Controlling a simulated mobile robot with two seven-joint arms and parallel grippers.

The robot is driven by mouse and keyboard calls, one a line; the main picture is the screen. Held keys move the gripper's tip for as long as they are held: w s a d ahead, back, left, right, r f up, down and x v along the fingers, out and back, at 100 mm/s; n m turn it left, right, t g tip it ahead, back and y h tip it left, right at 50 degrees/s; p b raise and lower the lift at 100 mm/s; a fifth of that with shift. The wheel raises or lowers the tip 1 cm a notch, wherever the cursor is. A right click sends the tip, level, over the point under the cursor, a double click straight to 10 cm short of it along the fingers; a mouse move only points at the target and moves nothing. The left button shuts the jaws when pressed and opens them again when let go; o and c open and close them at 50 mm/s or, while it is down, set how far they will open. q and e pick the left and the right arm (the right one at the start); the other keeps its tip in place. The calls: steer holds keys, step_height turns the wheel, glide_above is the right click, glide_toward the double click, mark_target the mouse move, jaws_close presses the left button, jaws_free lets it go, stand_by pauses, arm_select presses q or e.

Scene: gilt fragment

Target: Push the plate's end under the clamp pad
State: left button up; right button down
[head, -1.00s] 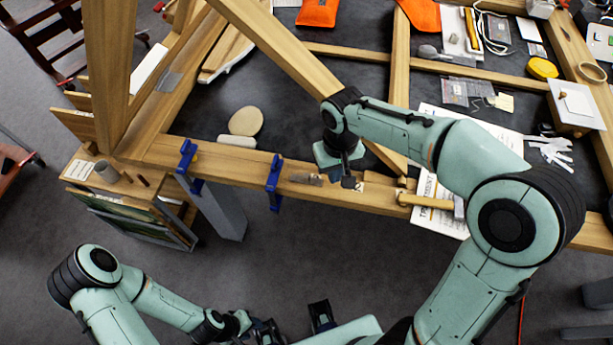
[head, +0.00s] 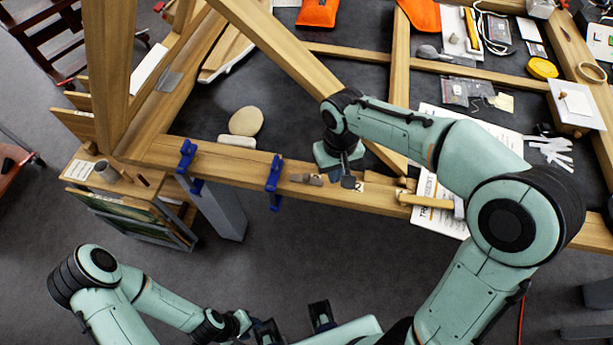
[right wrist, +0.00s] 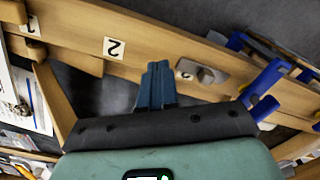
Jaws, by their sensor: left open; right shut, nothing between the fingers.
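A small grey plate (head: 313,180) lies on the wooden front beam. It also shows in the right wrist view (right wrist: 208,75), with a raised knob on it. A blue clamp (head: 273,176) grips the beam just left of the plate; it shows on the right in the right wrist view (right wrist: 264,80). The plate appears apart from this clamp; its pad cannot be made out clearly. My right gripper (head: 347,182) is shut and empty over the beam, right of the plate; its fingertips show in the wrist view (right wrist: 158,68). My left gripper (head: 294,324) is open and empty, low in front of the beam.
A second blue clamp (head: 186,157) sits further left on the beam. A wooden-handled hammer (head: 428,201) lies to the right. A round beige pad (head: 246,121) lies behind the beam.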

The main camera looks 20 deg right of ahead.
mark_target(309, 176)
arm_select(q)
steer(key=shift+s+f+b, duration=0.2)
steer(key=shift+f+b, duration=0.3)
steer(key=shift+s+f+b, duration=0.2)
steer(key=shift+f+b, duration=0.25)
steer(key=shift+f, duration=0.05)
arm_select(e)
steer(key=shift+f, duration=1.45)
arm_select(q)
steer(key=shift+r, duration=0.2)
arm_select(e)
steer(key=shift+r, duration=0.15)
arm_select(q)
steer(key=shift+w+r+p, duration=0.25)
steer(key=shift+r+p, duration=0.25)
steer(key=shift+p, duration=0.05)
steer(key=shift+w+r+p, duration=0.2)
steer(key=shift+r+p, duration=0.3)
steer(key=shift+p, duration=0.05)
arm_select(e)
steer(key=shift+w+a, duration=0.5)
steer(key=shift+a, duration=0.35)
steer(key=shift+w+a, duration=0.55)
steer(key=shift+a, duration=0.35)
steer(key=shift+w+a, duration=0.5)
steer(key=shift+a, duration=0.35)
